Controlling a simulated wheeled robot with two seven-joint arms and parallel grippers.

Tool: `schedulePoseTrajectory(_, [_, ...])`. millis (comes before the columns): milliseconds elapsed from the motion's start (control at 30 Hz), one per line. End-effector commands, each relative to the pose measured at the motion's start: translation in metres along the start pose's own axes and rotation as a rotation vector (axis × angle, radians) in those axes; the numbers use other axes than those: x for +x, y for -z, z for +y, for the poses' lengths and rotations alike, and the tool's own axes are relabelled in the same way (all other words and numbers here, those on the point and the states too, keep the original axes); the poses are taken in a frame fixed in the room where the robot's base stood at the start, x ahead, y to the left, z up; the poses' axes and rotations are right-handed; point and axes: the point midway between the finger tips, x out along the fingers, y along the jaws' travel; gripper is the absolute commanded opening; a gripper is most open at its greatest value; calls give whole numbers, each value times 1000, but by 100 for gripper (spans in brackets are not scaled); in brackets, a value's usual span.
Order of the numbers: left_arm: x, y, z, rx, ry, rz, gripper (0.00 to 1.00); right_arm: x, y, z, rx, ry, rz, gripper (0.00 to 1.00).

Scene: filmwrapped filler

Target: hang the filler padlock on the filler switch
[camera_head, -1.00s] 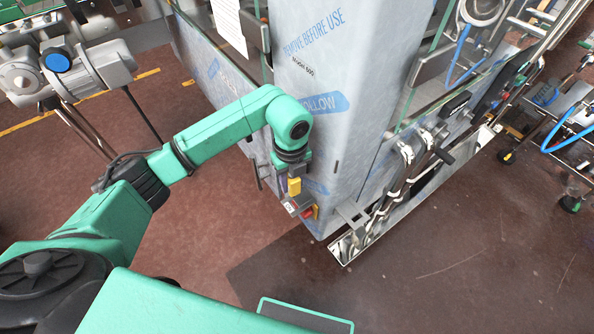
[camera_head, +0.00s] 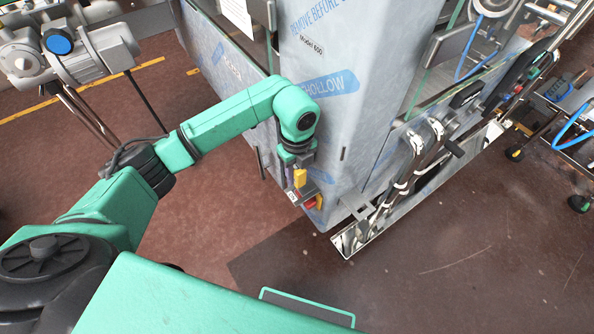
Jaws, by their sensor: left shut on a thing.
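My left gripper (camera_head: 299,191) points down close against the corner of the film-wrapped machine (camera_head: 350,130). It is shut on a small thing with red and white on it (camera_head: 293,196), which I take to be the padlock. The fingers hide most of it, and its shackle cannot be made out. A red and yellow part (camera_head: 319,201), which looks like the switch, shows just right of the fingertips, low on the machine's face. I cannot tell whether padlock and switch touch. My right gripper is not in view.
A steel ledge (camera_head: 350,240) and pipes with black handles (camera_head: 425,150) project from the machine right of the gripper. A grey motor unit (camera_head: 85,55) stands at upper left. A frame with blue hoses (camera_head: 575,125) is at far right. The brown floor in front is open.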

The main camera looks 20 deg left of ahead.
Motion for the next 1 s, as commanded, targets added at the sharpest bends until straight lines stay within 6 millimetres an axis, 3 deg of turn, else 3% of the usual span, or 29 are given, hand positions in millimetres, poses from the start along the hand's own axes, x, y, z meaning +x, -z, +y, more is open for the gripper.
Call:
schedulePoseTrajectory(700, [57, 0, 0, 1, 1, 0, 0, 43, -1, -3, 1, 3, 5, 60])
schedulePoseTrajectory(1000, [65, 0, 0, 1, 2, 0, 0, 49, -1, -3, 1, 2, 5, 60])
